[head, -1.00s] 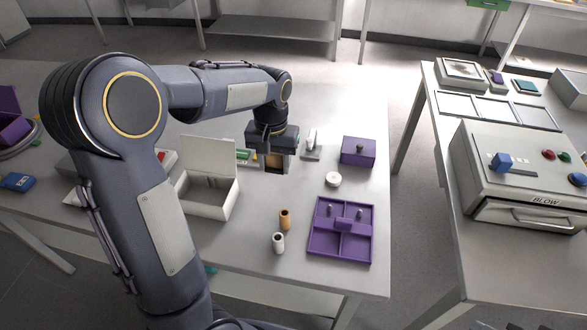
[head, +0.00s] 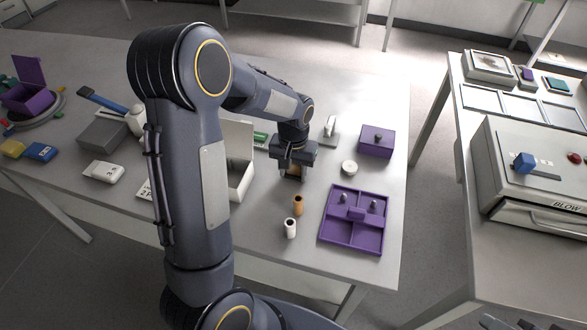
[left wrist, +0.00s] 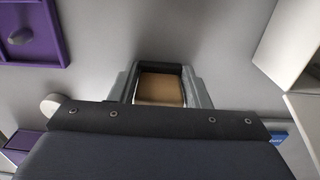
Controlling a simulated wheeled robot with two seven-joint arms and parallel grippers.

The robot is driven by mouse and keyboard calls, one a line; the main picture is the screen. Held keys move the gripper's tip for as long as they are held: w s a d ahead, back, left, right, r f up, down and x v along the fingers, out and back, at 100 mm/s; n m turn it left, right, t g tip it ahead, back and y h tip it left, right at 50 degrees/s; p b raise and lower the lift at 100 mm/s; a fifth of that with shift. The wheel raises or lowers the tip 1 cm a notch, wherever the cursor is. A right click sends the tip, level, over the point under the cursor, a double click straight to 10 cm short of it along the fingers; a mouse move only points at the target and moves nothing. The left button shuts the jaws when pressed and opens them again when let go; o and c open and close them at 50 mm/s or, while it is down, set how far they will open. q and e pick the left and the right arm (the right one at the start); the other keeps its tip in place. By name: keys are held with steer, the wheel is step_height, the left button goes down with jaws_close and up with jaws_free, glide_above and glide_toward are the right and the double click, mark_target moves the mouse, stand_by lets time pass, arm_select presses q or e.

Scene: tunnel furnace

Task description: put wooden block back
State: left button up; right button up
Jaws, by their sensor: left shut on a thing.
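My left gripper (head: 291,177) is shut on the wooden block (left wrist: 160,88), a tan piece between its fingers. In the head view the block is mostly hidden by the fingers. The gripper points down over the grey table, right of an open white box (head: 241,180) and behind a small tan cylinder (head: 298,205). I cannot tell whether the block touches the table.
A white cylinder (head: 290,229) stands near the tan one. A purple divided tray (head: 337,240), a round white piece (head: 348,168) and a purple box (head: 377,143) lie to the right. My left arm hides part of the white box. A second table (head: 440,265) stands at right.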

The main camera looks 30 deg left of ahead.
arm_select(q)
steer(key=shift+f, duration=0.1)
steer(key=o, duration=0.9)
